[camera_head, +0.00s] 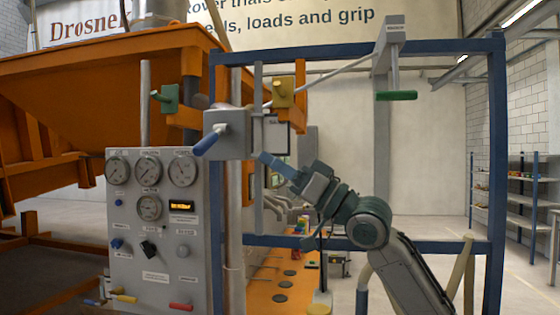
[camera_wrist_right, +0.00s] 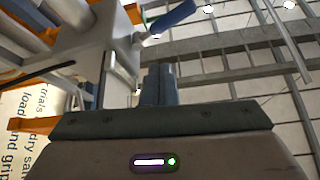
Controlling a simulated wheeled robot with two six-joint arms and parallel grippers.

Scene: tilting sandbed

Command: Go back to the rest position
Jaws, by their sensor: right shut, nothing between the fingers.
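My right gripper (camera_head: 272,163) is raised in front of the blue frame in the head view, its arm coming up from the lower right. Its fingers are shut with nothing between them. The fingertips point up and left toward a grey box (camera_head: 232,135) with a blue-handled lever (camera_head: 208,141). In the right wrist view the shut fingers (camera_wrist_right: 159,85) stand just right of the grey box (camera_wrist_right: 85,60), and the blue handle (camera_wrist_right: 172,17) is above them. I cannot tell whether the fingertips touch the box. My left gripper is not in view.
A grey gauge panel (camera_head: 158,222) stands at the left, below the orange sandbed (camera_head: 100,75). A blue frame (camera_head: 495,150) spans the middle and right. A green handle (camera_head: 396,96) hangs from its top. Shelves (camera_head: 515,190) stand far right, with open floor before them.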

